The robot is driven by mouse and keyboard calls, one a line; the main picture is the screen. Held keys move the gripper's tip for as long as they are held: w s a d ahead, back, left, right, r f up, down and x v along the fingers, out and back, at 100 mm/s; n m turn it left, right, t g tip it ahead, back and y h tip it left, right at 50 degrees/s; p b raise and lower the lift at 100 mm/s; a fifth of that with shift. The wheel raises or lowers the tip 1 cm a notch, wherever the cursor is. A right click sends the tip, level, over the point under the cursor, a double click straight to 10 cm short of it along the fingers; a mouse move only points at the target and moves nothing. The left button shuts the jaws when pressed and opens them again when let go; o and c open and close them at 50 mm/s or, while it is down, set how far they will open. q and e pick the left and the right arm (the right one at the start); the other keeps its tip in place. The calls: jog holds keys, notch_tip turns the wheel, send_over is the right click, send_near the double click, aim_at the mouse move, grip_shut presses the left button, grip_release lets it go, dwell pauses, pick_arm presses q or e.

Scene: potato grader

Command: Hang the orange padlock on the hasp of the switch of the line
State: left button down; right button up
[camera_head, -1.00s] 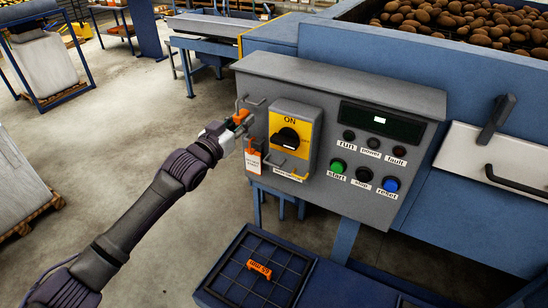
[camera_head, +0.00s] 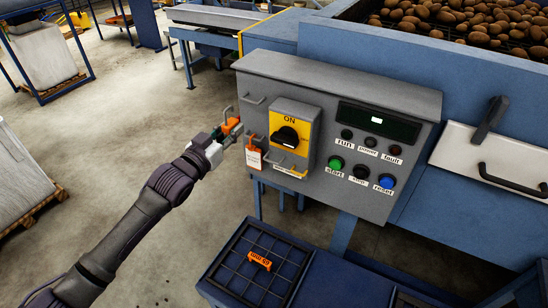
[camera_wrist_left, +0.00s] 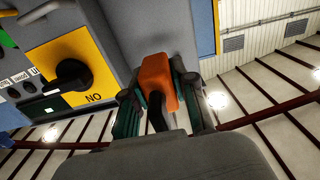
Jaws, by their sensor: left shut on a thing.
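The orange padlock (camera_head: 231,126) is in my left gripper (camera_head: 234,131), just left of the grey control box. Its grey shackle points up in the head view. In the left wrist view the orange body (camera_wrist_left: 158,78) sits between the two fingers (camera_wrist_left: 160,100), which are shut on it. The switch (camera_head: 287,136) has a black knob on a yellow plate marked ON; in the wrist view the knob (camera_wrist_left: 73,76) is left of the padlock. A hasp-like bracket (camera_head: 286,169) shows below the knob; its opening is unclear. My right gripper is not in view.
An empty grey peg (camera_head: 253,99) is at the box's upper left. A white and orange tag (camera_head: 253,157) hangs below it. Buttons and lamps are right of the switch. A blue gridded tray (camera_head: 240,278) with an orange piece (camera_head: 260,261) is below. Open floor lies left.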

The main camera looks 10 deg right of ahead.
pick_arm(q)
jog(key=shift+s+d+f, duration=0.1)
jog(key=shift+s+f, duration=0.05)
jog(key=shift+f, duration=0.1)
jog(key=s+d+f+b, duration=0.2)
jog(key=s+f+b, duration=0.1)
jog(key=s+f, duration=0.25)
jog(key=b, duration=0.4)
send_near(277, 167)
jog(key=shift+b+x, duration=3.15)
jog(key=shift+b, duration=0.7)
